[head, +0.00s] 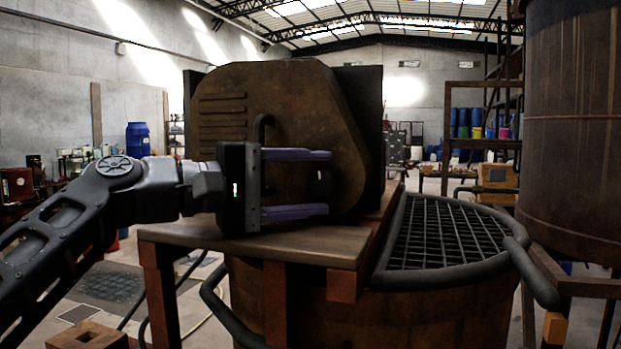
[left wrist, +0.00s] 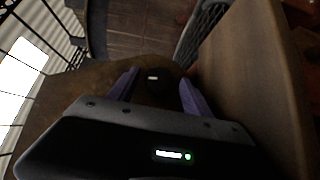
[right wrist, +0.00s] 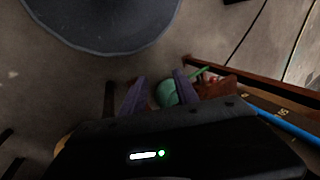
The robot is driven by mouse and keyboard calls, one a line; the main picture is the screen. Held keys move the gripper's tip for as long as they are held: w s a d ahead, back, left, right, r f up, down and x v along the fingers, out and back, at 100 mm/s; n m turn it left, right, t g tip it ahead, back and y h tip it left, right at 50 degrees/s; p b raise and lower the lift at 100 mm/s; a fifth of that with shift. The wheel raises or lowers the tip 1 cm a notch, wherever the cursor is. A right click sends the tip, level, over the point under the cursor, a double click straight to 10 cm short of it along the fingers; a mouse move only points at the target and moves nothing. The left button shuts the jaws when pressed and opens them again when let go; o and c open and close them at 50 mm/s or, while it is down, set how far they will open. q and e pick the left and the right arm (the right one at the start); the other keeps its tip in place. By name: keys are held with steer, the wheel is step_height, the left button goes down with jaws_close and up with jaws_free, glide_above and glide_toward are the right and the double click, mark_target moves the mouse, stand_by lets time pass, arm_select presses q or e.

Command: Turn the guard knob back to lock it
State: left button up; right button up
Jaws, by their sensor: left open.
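The rusty brown guard housing (head: 285,100) stands upright on a wooden ledge in the middle of the head view. The guard knob is a dark, round piece with a small white mark in the left wrist view (left wrist: 160,87); in the head view it is a dim dark shape (head: 323,178). My left gripper (head: 328,182) is open in front of the housing, its purple fingers above and below the knob. I cannot tell whether they touch it.
A vat with a black grate (head: 445,235) is right of the ledge (head: 300,246). A tall brown tank (head: 570,130) stands at the far right. In the right wrist view, a green round thing (right wrist: 166,94) lies beyond the fingers, and a blue rod (right wrist: 285,124) is at the right.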

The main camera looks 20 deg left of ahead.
arm_select(q)
jaws_close()
stand_by(0.7)
